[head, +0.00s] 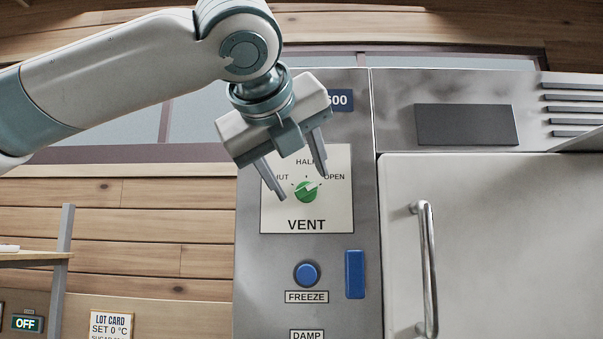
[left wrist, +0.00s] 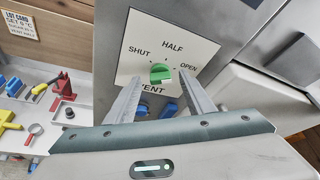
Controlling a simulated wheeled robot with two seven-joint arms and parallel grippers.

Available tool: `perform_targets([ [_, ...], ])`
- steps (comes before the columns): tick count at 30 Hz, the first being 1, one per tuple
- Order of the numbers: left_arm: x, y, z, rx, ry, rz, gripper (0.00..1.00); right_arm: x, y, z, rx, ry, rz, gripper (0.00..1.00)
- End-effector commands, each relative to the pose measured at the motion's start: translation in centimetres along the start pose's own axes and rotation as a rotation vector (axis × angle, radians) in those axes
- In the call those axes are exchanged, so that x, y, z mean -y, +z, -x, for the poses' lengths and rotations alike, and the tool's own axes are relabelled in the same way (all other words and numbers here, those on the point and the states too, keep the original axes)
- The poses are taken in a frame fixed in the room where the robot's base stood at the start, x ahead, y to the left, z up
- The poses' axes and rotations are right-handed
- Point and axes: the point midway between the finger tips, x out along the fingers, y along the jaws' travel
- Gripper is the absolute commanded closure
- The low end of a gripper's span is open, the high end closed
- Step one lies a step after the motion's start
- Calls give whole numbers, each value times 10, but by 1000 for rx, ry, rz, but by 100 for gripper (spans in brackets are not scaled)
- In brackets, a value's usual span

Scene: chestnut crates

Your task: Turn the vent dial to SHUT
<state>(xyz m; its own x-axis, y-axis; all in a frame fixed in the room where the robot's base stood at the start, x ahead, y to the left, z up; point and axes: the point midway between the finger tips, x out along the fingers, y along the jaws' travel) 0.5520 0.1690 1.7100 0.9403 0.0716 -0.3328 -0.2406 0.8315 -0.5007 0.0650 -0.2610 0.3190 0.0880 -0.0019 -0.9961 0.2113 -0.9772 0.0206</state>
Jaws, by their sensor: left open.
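The vent dial (head: 306,193) is a green round knob with a white pointer on a white plate (head: 277,221) marked SHUT, HALF, OPEN and VENT. Its pointer leans to the upper right, toward OPEN. My left gripper (head: 303,187) is open and empty in front of the plate, its fingers partly covering the SHUT and HALF labels in the head view. In the left wrist view the dial (left wrist: 160,73) shows between and beyond the two fingertips, and all three labels are readable. I see no finger touching the dial. My right gripper is not in view.
Below the plate are a round blue FREEZE button (head: 306,273) and a blue rectangular block (head: 355,274). A door handle (head: 428,268) stands out at right. In the left wrist view, a shelf with tools, including a red stand (left wrist: 63,88), lies at left.

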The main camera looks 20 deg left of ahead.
Motion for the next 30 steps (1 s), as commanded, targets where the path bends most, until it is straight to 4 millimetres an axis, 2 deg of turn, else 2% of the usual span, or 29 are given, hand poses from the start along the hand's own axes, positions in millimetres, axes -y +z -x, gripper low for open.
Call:
perform_targets([
  [6, 0, 0, -19, 0, 0, 0, 52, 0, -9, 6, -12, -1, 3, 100],
  [17, 0, 0, -23, 0, 0, -1, 52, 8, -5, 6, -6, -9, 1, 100],
  [18, 0, 0, -23, 0, 0, -1, 56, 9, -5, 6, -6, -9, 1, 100],
  [21, 0, 0, -23, 0, 0, -1, 80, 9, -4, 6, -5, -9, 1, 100],
  [23, 0, 0, -22, 0, 0, -1, 93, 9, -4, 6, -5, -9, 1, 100],
  [30, -1, -1, -23, -1, -2, 5, 93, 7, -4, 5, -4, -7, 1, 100],
])
